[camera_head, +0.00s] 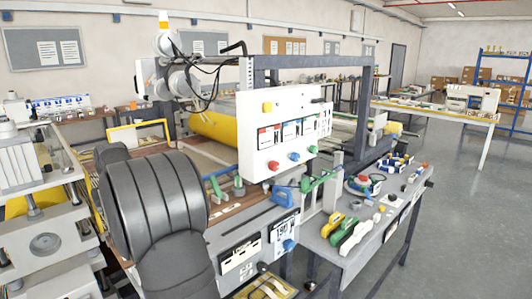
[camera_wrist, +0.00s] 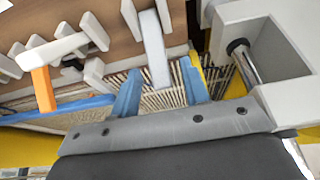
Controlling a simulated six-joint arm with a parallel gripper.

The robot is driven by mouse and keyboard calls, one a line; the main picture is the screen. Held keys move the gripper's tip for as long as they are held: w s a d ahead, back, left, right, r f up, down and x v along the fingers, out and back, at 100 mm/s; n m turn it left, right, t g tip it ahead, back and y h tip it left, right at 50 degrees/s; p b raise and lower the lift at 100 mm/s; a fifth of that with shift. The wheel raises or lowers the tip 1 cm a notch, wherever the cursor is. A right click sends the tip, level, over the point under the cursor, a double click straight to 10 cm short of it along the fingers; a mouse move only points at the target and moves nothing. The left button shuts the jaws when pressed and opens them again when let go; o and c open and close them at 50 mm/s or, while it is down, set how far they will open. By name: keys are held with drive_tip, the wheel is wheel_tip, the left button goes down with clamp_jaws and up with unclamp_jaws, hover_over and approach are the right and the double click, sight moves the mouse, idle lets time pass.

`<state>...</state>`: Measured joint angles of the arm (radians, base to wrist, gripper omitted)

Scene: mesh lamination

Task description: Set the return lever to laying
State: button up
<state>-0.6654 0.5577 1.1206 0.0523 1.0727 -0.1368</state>
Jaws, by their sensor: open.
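My gripper (camera_wrist: 161,72) is open in the wrist view, its two blue fingers apart. A pale grey bar (camera_wrist: 154,45) runs down to the gap between the fingertips; I cannot tell whether they touch it. A white lever-like piece with an orange end (camera_wrist: 43,88) lies to the left of the fingers. In the head view my dark arm fills the left foreground and the gripper cannot be made out. Green-handled parts (camera_head: 216,187) stand on the machine bed beside the arm. No label shows which part is the return lever or its setting.
A white control box (camera_head: 285,132) with coloured knobs stands over the machine. In the wrist view a grey bracket (camera_wrist: 285,60) with a metal rod stands close right of the fingers.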

drive_tip(key=v, duration=1.3)
drive_tip(key=c, duration=0.9)
drive_tip(key=shift+g+h, duration=0.7)
drive_tip(key=w+a, duration=0.4)
drive_tip(key=shift+f, duration=0.25)
clamp_jaws()
drive_tip(key=shift+g+h, duration=0.3)
drive_tip(key=f, duration=0.3)
drive_tip(key=w+a+f, duration=0.1)
drive_tip(key=f, duration=0.3)
drive_tip(key=a+f, duration=0.1)
drive_tip(key=f, duration=0.2)
drive_tip(key=shift+w+f, duration=0.15)
drive_tip(key=shift+w, duration=0.2)
